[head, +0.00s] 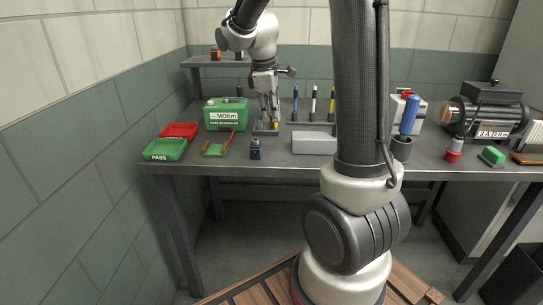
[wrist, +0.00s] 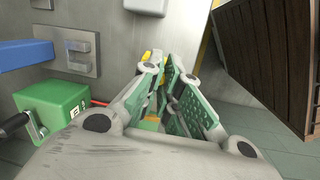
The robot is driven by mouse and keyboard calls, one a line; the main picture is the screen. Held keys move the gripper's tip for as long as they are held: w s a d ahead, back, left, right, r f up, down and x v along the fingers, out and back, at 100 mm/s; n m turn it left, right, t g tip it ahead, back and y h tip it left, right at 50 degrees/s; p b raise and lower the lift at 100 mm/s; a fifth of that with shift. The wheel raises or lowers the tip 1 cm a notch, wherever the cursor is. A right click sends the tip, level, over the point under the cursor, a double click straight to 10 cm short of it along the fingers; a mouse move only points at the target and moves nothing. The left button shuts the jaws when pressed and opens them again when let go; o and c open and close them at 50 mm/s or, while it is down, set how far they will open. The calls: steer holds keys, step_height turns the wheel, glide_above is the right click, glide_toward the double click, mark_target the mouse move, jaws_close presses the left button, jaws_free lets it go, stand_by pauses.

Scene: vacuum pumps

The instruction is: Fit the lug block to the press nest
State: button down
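My gripper (head: 269,120) points down at the back left of the bench, over a small grey plate (head: 262,131) that may be the press nest. A small yellow piece (head: 275,125) shows at the fingertips; I cannot tell whether it is the lug block or part of the fixture. In the wrist view my gripper (wrist: 165,70) has its green-padded fingers a small gap apart near the tips, with yellow (wrist: 147,56) just beyond the left one. Whether anything is clamped is hidden. A small dark block (head: 256,148) stands apart, nearer the bench's front edge.
A green MOhm tester (head: 224,114), red tray (head: 180,131) and green PASS tray (head: 165,150) stand left. A light grey box (head: 314,143) lies right of my gripper. Upright pens (head: 313,103) stand behind it. A pump (head: 487,116) is far right. My arm column hides some bench.

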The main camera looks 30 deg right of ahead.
step_height(320, 180, down, 10)
steer(key=shift+r, duration=0.15)
stand_by(0.3)
steer(key=c, duration=1.6)
jaws_free()
steer(key=shift+c, duration=0.2)
